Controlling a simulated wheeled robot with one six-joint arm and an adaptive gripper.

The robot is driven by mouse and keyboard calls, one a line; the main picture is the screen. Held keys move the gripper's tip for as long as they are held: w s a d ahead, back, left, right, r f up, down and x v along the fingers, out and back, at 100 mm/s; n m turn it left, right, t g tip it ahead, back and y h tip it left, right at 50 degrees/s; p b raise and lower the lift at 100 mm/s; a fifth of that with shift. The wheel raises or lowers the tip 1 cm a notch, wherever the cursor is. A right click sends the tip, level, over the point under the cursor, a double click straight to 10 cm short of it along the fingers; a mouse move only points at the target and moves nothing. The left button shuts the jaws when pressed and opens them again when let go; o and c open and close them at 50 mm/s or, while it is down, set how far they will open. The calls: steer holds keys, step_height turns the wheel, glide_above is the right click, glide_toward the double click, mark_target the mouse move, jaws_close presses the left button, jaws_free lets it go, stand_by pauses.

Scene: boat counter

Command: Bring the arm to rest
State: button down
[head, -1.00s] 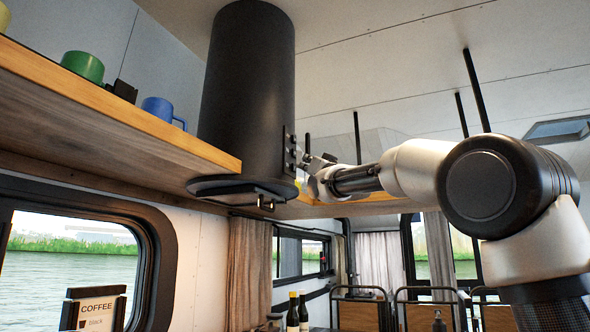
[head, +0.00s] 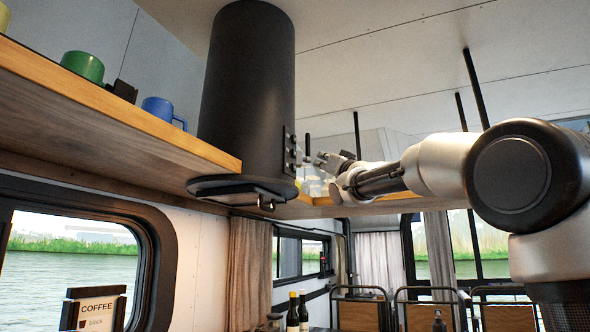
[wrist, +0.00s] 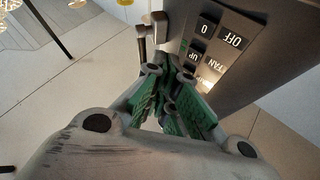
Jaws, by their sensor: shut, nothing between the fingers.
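My gripper (head: 310,159) is shut and empty, just right of the black cylindrical range hood (head: 247,85) in the head view. In the wrist view its green-padded fingers (wrist: 171,72) come together in front of the hood's button panel (wrist: 212,50). The panel carries labels reading OFF, 0, UP and FAN. It also shows edge-on in the head view (head: 290,150). The fingertips look close to the panel but apart from it in the head view. My arm stretches from the right side of the picture toward the hood.
A wooden shelf (head: 110,115) on the left holds a green mug (head: 83,66) and a blue mug (head: 163,110). Glasses (head: 313,187) stand on another shelf behind my gripper. Bottles (head: 298,312) and a coffee box (head: 97,310) are below. Black rods hang from the ceiling.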

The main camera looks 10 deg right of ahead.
stand_by(0.8)
steer(key=w+d+f+g+h, duration=0.1)
steer(key=w+f+g+h, duration=0.1)
steer(key=f, duration=0.5)
steer(key=w+d+f+g+h, duration=0.1)
steer(key=w+f+g+h, duration=0.1)
steer(key=f, duration=0.5)
steer(key=s+d+f+g+h, duration=0.1)
steer(key=s+d+f+g, duration=0.15)
steer(key=f, duration=0.35)
steer(key=s+d+f+g+h, duration=0.1)
steer(key=s+f+g, duration=0.15)
steer(key=f, duration=0.35)
steer(key=s+d+f+g+h, duration=0.1)
steer(key=s+f, duration=0.2)
steer(key=f, duration=0.4)
steer(key=s+d+f+g, duration=0.2)
steer(key=s+f, duration=0.5)
steer(key=s, duration=0.5)
steer(key=s+d+f+g, duration=0.2)
steer(key=s+f, duration=0.6)
steer(key=s, duration=0.4)
steer(key=s+d+f+m+g, duration=0.1)
steer(key=s+d+f+g, duration=0.2)
steer(key=s+f, duration=0.5)
steer(key=shift+s+g+h, duration=0.3)
steer(key=shift+s+g, duration=0.3)
steer(key=shift+s, duration=1.55)
